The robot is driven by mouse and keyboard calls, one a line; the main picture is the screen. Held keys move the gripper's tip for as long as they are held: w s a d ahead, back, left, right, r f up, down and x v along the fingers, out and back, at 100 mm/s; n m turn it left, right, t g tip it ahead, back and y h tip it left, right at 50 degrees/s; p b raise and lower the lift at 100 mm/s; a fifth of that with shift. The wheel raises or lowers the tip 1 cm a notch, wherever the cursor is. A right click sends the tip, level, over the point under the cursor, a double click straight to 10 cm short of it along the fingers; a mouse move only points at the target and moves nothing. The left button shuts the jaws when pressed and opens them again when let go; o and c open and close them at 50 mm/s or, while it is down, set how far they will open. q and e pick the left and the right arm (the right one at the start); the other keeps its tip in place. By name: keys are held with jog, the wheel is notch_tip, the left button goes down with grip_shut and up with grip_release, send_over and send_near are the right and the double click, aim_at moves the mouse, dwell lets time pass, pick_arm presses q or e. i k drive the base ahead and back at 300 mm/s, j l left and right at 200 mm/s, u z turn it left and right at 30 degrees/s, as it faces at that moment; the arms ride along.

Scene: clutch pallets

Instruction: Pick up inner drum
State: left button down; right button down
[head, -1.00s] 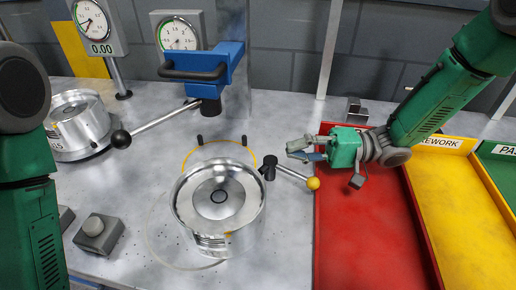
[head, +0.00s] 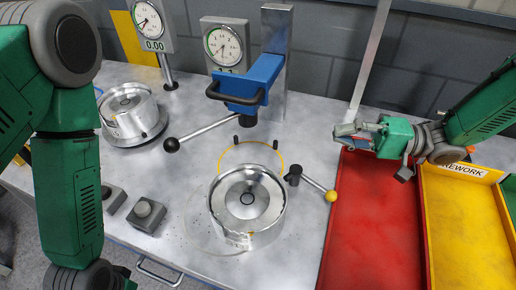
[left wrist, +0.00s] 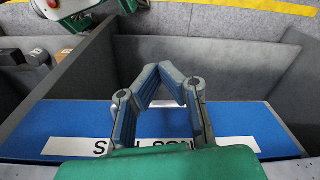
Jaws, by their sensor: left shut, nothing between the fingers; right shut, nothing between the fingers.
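A silver metal drum (head: 262,226) with a dished top and a central hole sits on the bench inside a faint ring. A second silver drum (head: 122,122) sits on a round base at the bench's back left. I cannot tell which one is the inner drum. My right gripper (head: 349,135) is shut and empty above the back of the red tray, right of and apart from the drums. My left arm hangs at the left, its gripper outside the head view. In the left wrist view my left gripper (left wrist: 165,78) is shut and empty above a blue panel; no drum shows there.
A blue press head (head: 252,84) with a black handle stands behind the middle drum. A lever with a yellow knob (head: 331,196) lies beside it. Red (head: 372,230) and yellow (head: 455,225) trays fill the right. Grey walls surround the blue panel (left wrist: 60,120), whose label is partly hidden.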

aim_at(247, 203)
jog(key=k, duration=1.5)
